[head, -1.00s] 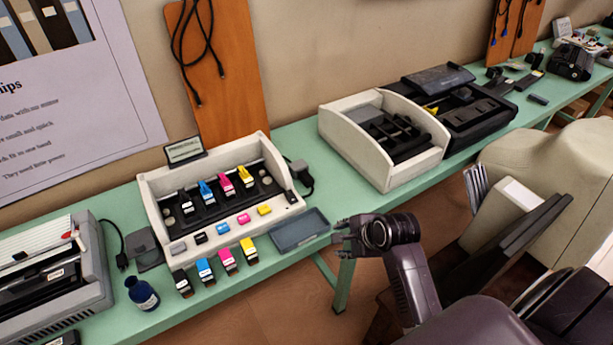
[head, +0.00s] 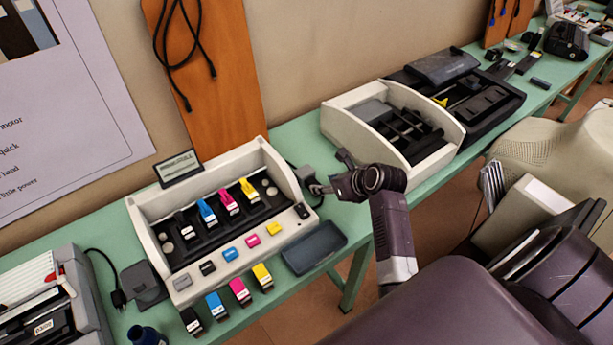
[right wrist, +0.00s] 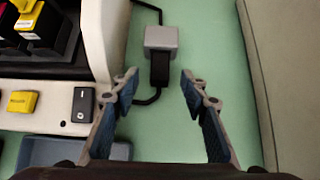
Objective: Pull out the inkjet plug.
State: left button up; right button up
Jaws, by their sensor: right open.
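The inkjet printer (head: 284,165) is the white open-topped unit with several colour cartridges. Its black plug (right wrist: 159,68) sits against a grey socket block (right wrist: 161,38) on the green table, just right of the printer. The block also shows in the head view (head: 304,172), where the plug is hard to make out. A black cable curls from the plug toward the printer. My right gripper (head: 329,172) is open beside the block. In the right wrist view its fingers (right wrist: 158,92) are spread on either side, slightly short of the plug and not touching it. My left gripper is out of view.
A shallow dark blue tray (head: 314,248) lies by the printer's front right corner. A second white unit (head: 395,115) stands to the right. Bare green table lies between them. A row of loose cartridges (head: 239,291) stands in front of the printer.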

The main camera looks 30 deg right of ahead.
jog(key=x, duration=0.4)
jog(key=shift+f, duration=0.25)
jog(key=shift+x, duration=0.9)
jog(key=shift+w+f, duration=0.2)
jog(key=c, duration=1)
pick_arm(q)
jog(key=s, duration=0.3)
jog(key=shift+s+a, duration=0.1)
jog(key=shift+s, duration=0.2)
pick_arm(e)
grip_shut()
